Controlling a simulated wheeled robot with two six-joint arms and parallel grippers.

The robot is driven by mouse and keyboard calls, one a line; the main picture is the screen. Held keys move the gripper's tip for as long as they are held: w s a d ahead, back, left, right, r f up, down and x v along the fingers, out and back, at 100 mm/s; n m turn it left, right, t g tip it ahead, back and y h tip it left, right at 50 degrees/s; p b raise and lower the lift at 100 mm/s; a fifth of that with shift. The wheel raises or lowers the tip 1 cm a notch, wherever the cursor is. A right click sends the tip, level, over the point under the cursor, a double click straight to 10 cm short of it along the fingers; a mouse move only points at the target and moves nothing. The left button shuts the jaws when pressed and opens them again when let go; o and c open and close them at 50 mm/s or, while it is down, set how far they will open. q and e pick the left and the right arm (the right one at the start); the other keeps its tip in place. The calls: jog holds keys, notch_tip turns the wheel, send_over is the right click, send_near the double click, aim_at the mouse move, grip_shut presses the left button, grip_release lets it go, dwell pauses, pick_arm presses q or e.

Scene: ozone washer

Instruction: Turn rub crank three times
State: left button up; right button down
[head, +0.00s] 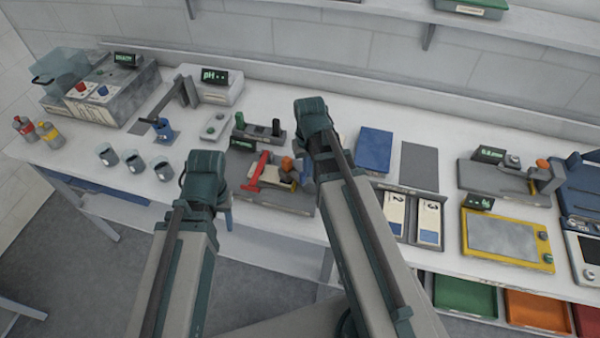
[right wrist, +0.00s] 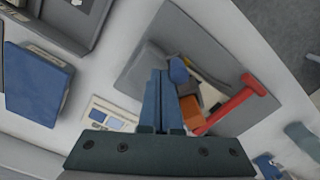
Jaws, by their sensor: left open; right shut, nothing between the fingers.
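The rub tester (head: 272,198) is a grey base on the bench with a red handle (head: 258,172) and an orange part (head: 287,163), which looks like the crank's grip. In the right wrist view the red handle (right wrist: 238,104) lies at the right and the orange part (right wrist: 191,112) sits just right of my fingers. My right gripper (right wrist: 163,75) is shut and empty, over the tester's base; I cannot tell whether it touches the crank. My left gripper (head: 227,212) is open at the tester's front left, mostly hidden behind its own wrist.
Several grey cups (head: 134,161) stand left of my left wrist. A blue box (head: 374,150) and a tray of cards (head: 410,216) lie right of the tester. The bench's front edge is close.

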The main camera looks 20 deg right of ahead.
jog(key=shift+s+a, duration=0.7)
jog(key=shift+a, duration=0.35)
jog(key=shift+s+a, duration=0.25)
jog(key=shift+a, duration=0.9)
jog(key=shift+w+a, duration=0.15)
jog(key=shift+a, duration=1.05)
